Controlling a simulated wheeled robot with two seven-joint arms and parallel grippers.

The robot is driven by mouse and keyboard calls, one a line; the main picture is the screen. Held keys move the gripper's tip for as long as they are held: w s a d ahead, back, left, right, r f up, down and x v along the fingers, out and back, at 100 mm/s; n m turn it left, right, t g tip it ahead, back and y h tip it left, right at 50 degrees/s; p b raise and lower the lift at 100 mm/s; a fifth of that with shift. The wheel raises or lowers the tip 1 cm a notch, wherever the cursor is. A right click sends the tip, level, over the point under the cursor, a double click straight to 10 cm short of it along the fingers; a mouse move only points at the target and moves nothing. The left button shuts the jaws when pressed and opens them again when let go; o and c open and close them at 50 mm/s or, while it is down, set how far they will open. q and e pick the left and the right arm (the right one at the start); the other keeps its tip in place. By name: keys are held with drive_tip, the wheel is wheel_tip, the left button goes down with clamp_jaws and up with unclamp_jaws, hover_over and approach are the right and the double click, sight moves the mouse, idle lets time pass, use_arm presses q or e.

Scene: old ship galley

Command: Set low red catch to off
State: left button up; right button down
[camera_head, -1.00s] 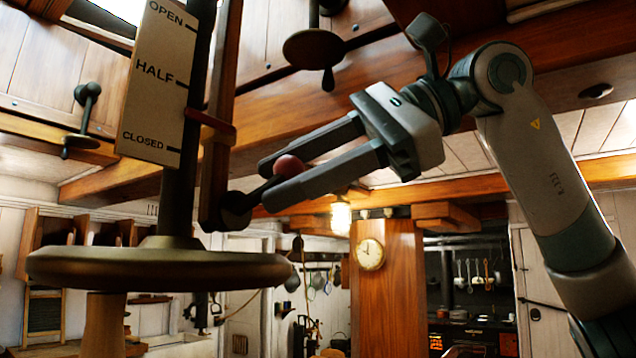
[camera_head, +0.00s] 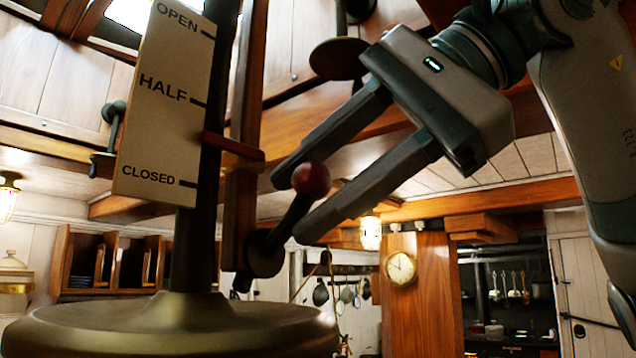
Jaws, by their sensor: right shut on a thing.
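The low red catch is a short dark lever (camera_head: 293,220) with a red ball knob (camera_head: 311,180) at its upper end. It pivots on a dark round hub (camera_head: 265,256) low on an upright wooden bar. The lever tilts up and to the right. My right gripper (camera_head: 298,208) reaches in from the upper right, one finger on each side of the lever just below the knob, and is shut on it. No off mark shows near the catch. My left gripper is not in view.
A placard (camera_head: 165,105) reading OPEN, HALF and CLOSED stands left of the bar, with a red band (camera_head: 232,146) beside it. A large brass-coloured wheel (camera_head: 170,330) sits below. A dark round handle (camera_head: 338,58) is above my right gripper's fingers. A clock (camera_head: 401,268) hangs behind.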

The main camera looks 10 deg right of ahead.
drive_tip(key=shift+r, duration=0.3)
drive_tip(key=c, duration=1.3)
unclamp_jaws()
drive_tip(key=shift+o, duration=0.7)
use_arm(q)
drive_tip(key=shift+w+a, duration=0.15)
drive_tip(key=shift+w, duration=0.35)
use_arm(e)
drive_tip(key=shift+w+a+f, duration=0.1)
drive_tip(key=shift+a+f, duration=0.05)
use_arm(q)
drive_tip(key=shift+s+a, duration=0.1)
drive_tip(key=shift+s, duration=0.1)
use_arm(e)
drive_tip(key=shift+s+d+r, duration=0.2)
drive_tip(key=shift+s+d, duration=0.1)
drive_tip(key=shift+d, duration=0.1)
use_arm(q)
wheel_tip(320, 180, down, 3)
drive_tip(key=b, duration=0.3)
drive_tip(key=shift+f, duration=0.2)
use_arm(e)
drive_tip(key=v, duration=1.6)
drive_tip(key=shift+d, duration=0.2)
